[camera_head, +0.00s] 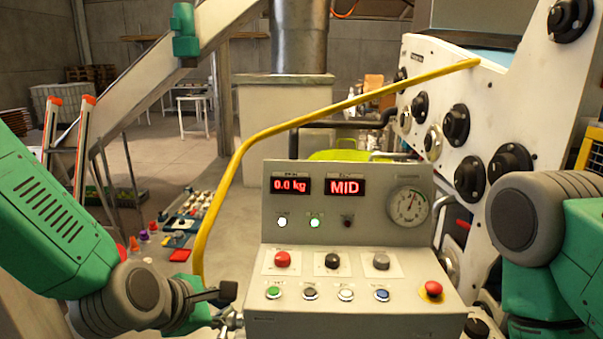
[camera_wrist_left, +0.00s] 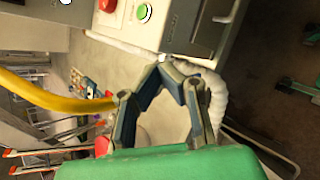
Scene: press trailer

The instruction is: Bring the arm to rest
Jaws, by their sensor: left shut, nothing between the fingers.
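My left arm (camera_head: 60,230) comes in from the left in the head view. Its gripper (camera_head: 228,305) is low, just left of the grey control box (camera_head: 350,318). In the left wrist view the fingers of my left gripper (camera_wrist_left: 166,72) bend inward and their tips come together, with nothing held. The tips lie near the lower edge of the control box (camera_wrist_left: 178,25) in that picture; I cannot tell whether they touch it. My right arm (camera_head: 530,220) shows at the right edge of the head view, but its gripper is out of sight.
A yellow pipe (camera_head: 300,121) curves down behind my left gripper. The control box has a red mushroom button (camera_head: 432,289), coloured push buttons and displays reading 0.0 kg and MID. A white machine panel (camera_head: 440,75) with black knobs stands right. Open floor (camera_head: 150,170) lies back left.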

